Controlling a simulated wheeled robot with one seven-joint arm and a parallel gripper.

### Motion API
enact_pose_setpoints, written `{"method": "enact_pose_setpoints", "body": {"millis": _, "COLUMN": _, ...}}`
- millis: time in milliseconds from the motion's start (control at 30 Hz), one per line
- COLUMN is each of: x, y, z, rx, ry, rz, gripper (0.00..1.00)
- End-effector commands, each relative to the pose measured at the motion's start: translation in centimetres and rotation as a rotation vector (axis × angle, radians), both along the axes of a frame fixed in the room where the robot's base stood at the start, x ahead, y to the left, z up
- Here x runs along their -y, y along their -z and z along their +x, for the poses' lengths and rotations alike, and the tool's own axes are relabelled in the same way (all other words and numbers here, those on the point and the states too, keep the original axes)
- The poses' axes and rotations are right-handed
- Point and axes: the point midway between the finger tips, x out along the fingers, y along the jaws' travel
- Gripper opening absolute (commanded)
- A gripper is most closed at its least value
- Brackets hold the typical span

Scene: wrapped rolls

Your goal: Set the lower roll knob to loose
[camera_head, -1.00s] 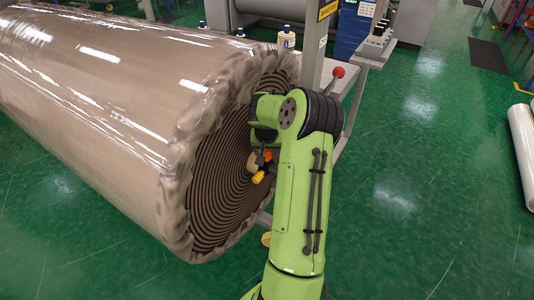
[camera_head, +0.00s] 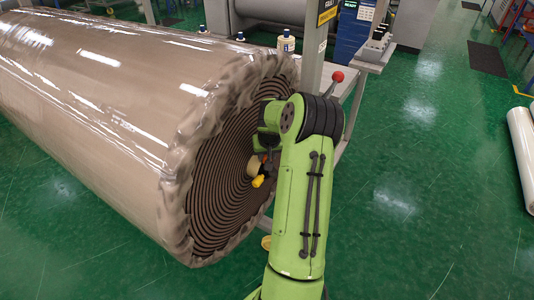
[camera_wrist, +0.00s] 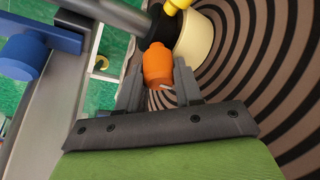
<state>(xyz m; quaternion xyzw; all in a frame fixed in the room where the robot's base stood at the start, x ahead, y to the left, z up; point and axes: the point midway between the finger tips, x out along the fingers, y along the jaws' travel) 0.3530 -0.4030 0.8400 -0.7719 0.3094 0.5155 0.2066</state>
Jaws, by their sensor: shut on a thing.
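My gripper (camera_wrist: 160,88) is shut on an orange knob (camera_wrist: 158,66), with one finger on each side of it. The knob sits at the end of the large wrapped roll (camera_head: 90,90), beside its pale core (camera_wrist: 196,40). A yellow knob (camera_wrist: 179,4) shows just past it at the top of the wrist view, and in the head view (camera_head: 258,181) it sticks out from the roll's centre. In the head view my arm hides most of the gripper and the orange knob. The setting of the orange knob cannot be read.
A grey metal frame (camera_wrist: 60,110) with a blue knob (camera_wrist: 25,56) runs along the left of the wrist view. A post and a red-ball lever (camera_head: 337,75) stand behind my arm.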

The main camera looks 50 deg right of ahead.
Motion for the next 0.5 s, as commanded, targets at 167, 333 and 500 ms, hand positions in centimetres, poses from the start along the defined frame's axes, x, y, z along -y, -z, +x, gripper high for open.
{"method": "enact_pose_setpoints", "body": {"millis": 167, "x": -0.03, "y": -0.05, "z": -0.05, "rx": -0.001, "ry": -0.087, "rz": 0.001, "gripper": 0.04}}
{"method": "enact_pose_setpoints", "body": {"millis": 333, "x": -0.04, "y": -0.03, "z": -0.02, "rx": -0.001, "ry": -0.087, "rz": 0.0, "gripper": 0.04}}
{"method": "enact_pose_setpoints", "body": {"millis": 500, "x": -0.03, "y": -0.03, "z": -0.02, "rx": -0.001, "ry": -0.087, "rz": 0.001, "gripper": 0.5}}
